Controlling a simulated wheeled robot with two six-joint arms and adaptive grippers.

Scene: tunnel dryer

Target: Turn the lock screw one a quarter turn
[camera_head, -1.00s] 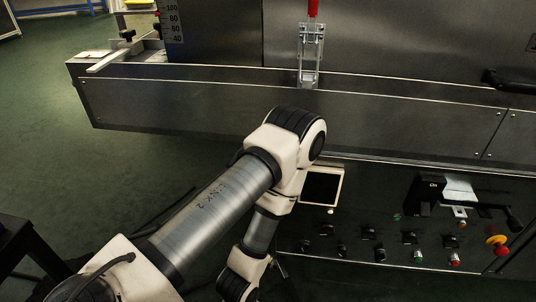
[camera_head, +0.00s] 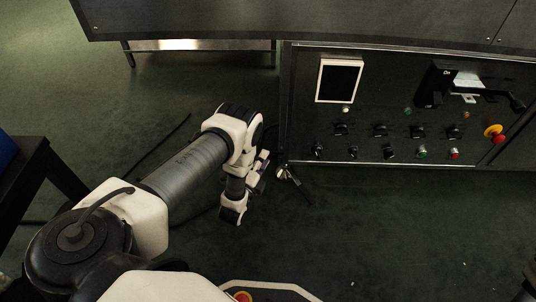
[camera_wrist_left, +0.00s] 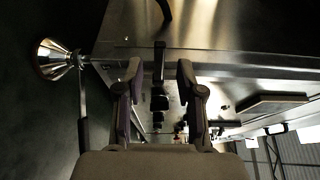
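My left gripper (camera_head: 262,164) is low beside the left lower corner of the dark control panel (camera_head: 386,108) in the head view. In the left wrist view the gripper (camera_wrist_left: 160,72) is open, its two fingers apart. A dark upright piece (camera_wrist_left: 159,62) shows between the fingertips, with dark knobs (camera_wrist_left: 158,98) behind it along the panel. I see no contact with the fingers. I cannot tell which part, if any, is lock screw one. My right gripper is not in view.
A dark table (camera_head: 38,160) is at the left. Green floor lies open around the arm.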

